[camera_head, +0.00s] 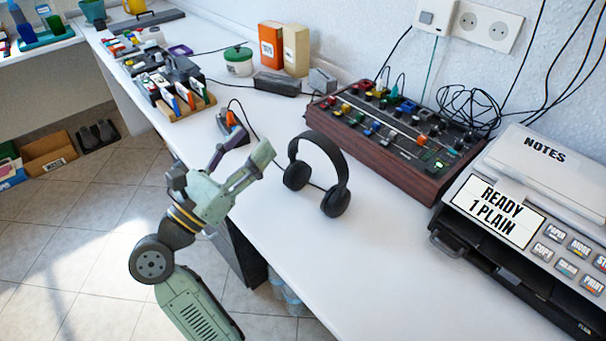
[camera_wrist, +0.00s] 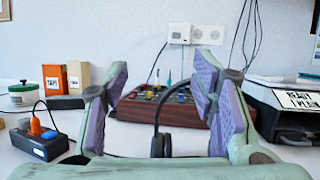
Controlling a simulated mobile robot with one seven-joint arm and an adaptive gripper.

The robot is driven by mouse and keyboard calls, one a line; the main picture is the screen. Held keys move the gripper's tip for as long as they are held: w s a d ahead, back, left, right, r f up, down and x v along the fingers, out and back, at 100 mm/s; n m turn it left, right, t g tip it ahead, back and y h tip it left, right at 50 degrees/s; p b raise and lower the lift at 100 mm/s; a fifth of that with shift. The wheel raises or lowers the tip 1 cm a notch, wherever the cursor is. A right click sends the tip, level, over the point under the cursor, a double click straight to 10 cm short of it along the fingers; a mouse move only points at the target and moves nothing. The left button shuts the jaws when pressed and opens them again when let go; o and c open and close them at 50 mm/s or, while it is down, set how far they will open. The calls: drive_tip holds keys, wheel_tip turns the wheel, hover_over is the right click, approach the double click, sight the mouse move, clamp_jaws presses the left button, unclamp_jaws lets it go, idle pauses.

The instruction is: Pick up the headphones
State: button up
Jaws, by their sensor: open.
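The black headphones (camera_head: 331,170) stand on the white worktop in the head view, headband up and ear cups down. My gripper (camera_head: 246,158) is just left of them, over the front part of the worktop, open and empty. In the wrist view the headphones (camera_wrist: 160,125) show upright between the two purple-padded fingers of my gripper (camera_wrist: 160,100), beyond them and seen nearly edge-on. The fingers look apart from the headphones. The lower part of the headphones is partly hidden by my gripper in the wrist view.
A wood-sided mixer (camera_head: 398,145) stands behind the headphones. A printer (camera_head: 530,230) is at the right. A power strip (camera_head: 232,128) with an orange plug lies to the left, near my gripper. Clear worktop (camera_head: 370,255) lies in front of the headphones.

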sight(291, 174)
drive_tip(key=d+f+g, duration=0.1)
drive_tip(key=f, duration=0.3)
drive_tip(key=w+f+g+y, duration=0.1)
drive_tip(key=f, duration=0.2)
drive_tip(key=d+f+m+g, duration=0.1)
drive_tip(key=f, duration=0.3)
drive_tip(key=shift+w+d+f+g+y, duration=0.25)
drive_tip(key=shift+d+f+g+y, duration=0.05)
drive_tip(key=shift+f+g, duration=0.1)
drive_tip(key=x, duration=0.2)
drive_tip(key=p+x, duration=0.1)
drive_tip(key=x, duration=0.1)
drive_tip(key=p+x, duration=0.1)
drive_tip(key=x, duration=0.1)
drive_tip(key=shift+s+f, duration=0.1)
drive_tip(key=shift+f, duration=0.2)
drive_tip(key=shift+f+p+x, duration=0.2)
drive_tip(key=shift+p+x, duration=0.2)
drive_tip(key=shift+x, duration=0.65)
drive_tip(key=shift+f+p+x, duration=0.2)
drive_tip(key=shift+p+x, duration=0.15)
drive_tip(key=shift+x, duration=0.65)
drive_tip(key=shift+f+p+x, duration=0.2)
drive_tip(key=shift+p+x, duration=0.2)
drive_tip(key=shift+x, duration=0.65)
drive_tip(key=shift+a, duration=0.2)
drive_tip(key=shift+c, duration=0.3)
clamp_jaws()
